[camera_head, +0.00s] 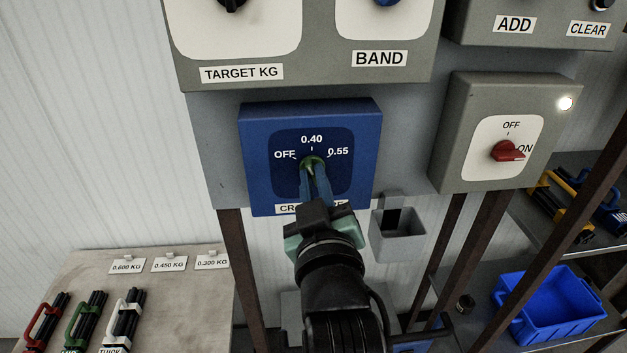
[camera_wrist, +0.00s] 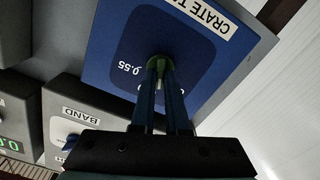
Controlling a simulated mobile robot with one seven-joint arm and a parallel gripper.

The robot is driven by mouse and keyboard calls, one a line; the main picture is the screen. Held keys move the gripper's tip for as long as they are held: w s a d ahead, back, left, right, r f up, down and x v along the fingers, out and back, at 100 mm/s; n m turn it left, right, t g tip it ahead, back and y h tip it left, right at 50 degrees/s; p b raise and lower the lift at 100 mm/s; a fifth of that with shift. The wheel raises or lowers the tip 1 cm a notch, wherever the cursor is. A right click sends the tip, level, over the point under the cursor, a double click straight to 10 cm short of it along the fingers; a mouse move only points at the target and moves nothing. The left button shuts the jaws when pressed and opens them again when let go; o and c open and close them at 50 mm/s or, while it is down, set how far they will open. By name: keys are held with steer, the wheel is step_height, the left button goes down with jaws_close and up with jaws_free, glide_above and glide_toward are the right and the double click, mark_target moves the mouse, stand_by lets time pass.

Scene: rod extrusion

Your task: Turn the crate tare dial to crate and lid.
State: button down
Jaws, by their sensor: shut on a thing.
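The crate tare dial is a small green knob (camera_head: 314,160) on a blue box (camera_head: 257,150) marked OFF, 0.40 and 0.55. The box's lower label is partly hidden by my gripper. My gripper (camera_head: 313,170) reaches up from below, and its two blue fingers are shut on the knob. In the wrist view the green knob (camera_wrist: 158,60) sits between the tips of my gripper (camera_wrist: 161,72). The box face (camera_wrist: 108,45) is upside down there, with 0.55 visible and the other marks mostly hidden. I cannot tell which mark the knob points to.
A grey box with a red switch (camera_head: 508,151) turned toward ON and a lit white lamp (camera_head: 565,103) is at right. The TARGET KG and BAND panel (camera_head: 330,75) is just above. A small grey holder (camera_head: 398,235) hangs at lower right of the dial box. A blue bin (camera_head: 550,300) stands beyond.

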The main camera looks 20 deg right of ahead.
steer(key=shift+d+m+b, duration=0.2)
steer(key=shift+m+b, duration=0.35)
steer(key=shift+m, duration=7.75)
steer(key=c, duration=0.9)
jaws_free()
steer(key=shift+s+f, duration=0.1)
steer(key=shift+s, duration=0.05)
